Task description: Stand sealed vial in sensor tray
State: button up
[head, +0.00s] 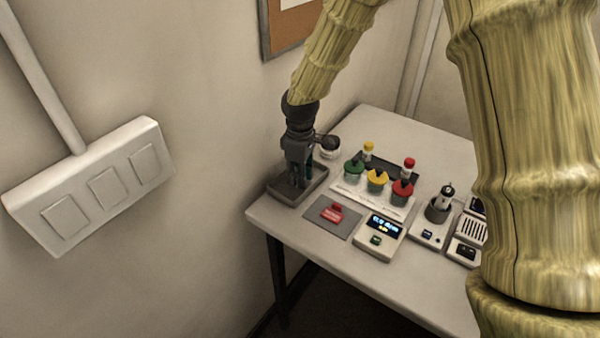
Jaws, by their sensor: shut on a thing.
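My gripper (301,176) points down over a dark grey shallow tray (283,194) at the table's left end. It is shut on a slim dark teal vial (309,169), mostly hidden by the fingers. The vial looks roughly upright. I cannot tell whether its bottom touches the tray floor. No marking shows whether this tray is the sensor tray.
A white rack (350,193) holds green, yellow and red-topped jars. Behind it a dark holder (385,166) has yellow-capped and red-capped vials. A grey mat (322,217) with a red item, a display device (378,237) and other instruments crowd the front and right.

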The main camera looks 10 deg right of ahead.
jog(key=shift+f, duration=0.1)
jog(key=o, duration=1)
notch_tip(320, 180, up, 12)
jog(key=b, duration=0.2)
jog(key=shift+b, duration=0.3)
